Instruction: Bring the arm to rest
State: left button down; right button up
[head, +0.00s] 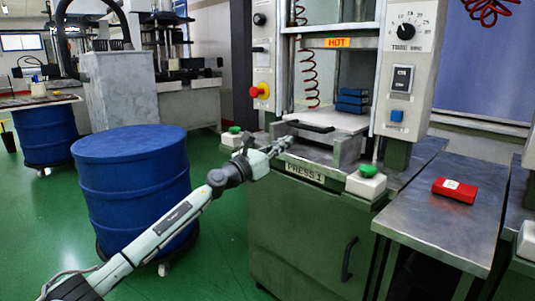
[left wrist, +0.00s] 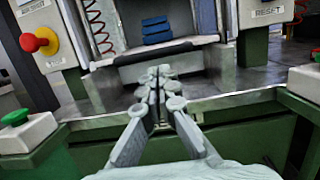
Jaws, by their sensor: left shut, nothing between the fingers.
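My left arm reaches in from the lower left in the head view. Its gripper (head: 284,146) is in front of the press labelled PRESS 1 (head: 305,172), close to the press's front ledge. The gripper also shows in the left wrist view (left wrist: 160,78), with its fingers together and nothing between them. It points toward the open bay of the press, where a stack of blue blocks (head: 352,101) sits on the pale platen (head: 345,122). The blue blocks also show in the left wrist view (left wrist: 157,30). My right gripper is not in view.
Green buttons on white boxes flank the press front, left (head: 233,138) and right (head: 366,182). A red emergency knob (head: 260,90) is on the left panel. A blue drum (head: 135,195) stands left of the press. A red box (head: 455,189) lies on the metal side table (head: 440,225).

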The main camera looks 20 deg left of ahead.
pick_arm(q)
jog(key=s+a+f+n+g+y+p, duration=0.2)
jog(key=s+a+f+n+y, duration=0.3)
jog(key=s+f+n, duration=0.7)
jog(key=s+a+f+n+g+y+p, duration=0.1)
jog(key=s+a+f+n+g+y, duration=0.15)
jog(key=s+f+n+y, duration=0.85)
jog(key=s+d+f+n+g+h, duration=0.2)
jog(key=s+f+n+g, duration=0.1)
jog(key=s+f+n, duration=0.2)
jog(key=s+d+f+n+g+h+p, duration=0.1)
jog(key=s+f+n+g, duration=0.3)
jog(key=s+f, duration=0.4)
jog(key=s+d+f+n+g+h+p, duration=0.1)
jog(key=s+d+f+n+g+h, duration=0.3)
jog(key=s, duration=0.8)
notch_tip(320, 180, down, 4)
jog(key=n, duration=0.2)
jog(key=shift+s+r+n, duration=0.2)
jog(key=shift+n, duration=0.2)
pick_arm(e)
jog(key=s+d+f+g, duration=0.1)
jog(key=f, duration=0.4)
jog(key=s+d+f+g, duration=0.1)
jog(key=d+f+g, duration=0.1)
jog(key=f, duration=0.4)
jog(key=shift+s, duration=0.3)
